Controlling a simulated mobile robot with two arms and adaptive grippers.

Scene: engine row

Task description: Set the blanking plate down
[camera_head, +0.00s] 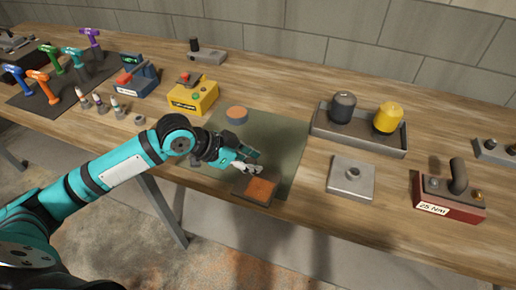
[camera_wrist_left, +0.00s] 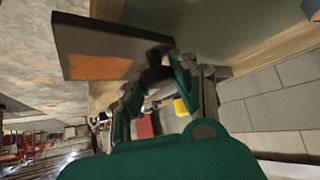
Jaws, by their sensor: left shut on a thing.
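The blanking plate (camera_head: 243,185), a dark square plate with an orange patch, is at the front edge of the green mat (camera_head: 285,150) in the head view. My left gripper (camera_head: 252,168) is shut on it at its far side. In the left wrist view the plate (camera_wrist_left: 90,45) stands beside the fingertips (camera_wrist_left: 163,68), with a dark part between them. The plate overlaps the table's front edge in the picture; I cannot tell its exact height above the mat. My right gripper is not in view.
A round orange-topped part (camera_head: 237,115) sits on the mat's far side. A yellow box (camera_head: 193,97) stands to the left. A grey tray with two domed parts (camera_head: 360,143), a metal plate (camera_head: 351,178) and a red box (camera_head: 450,207) are to the right. The mat's right half is clear.

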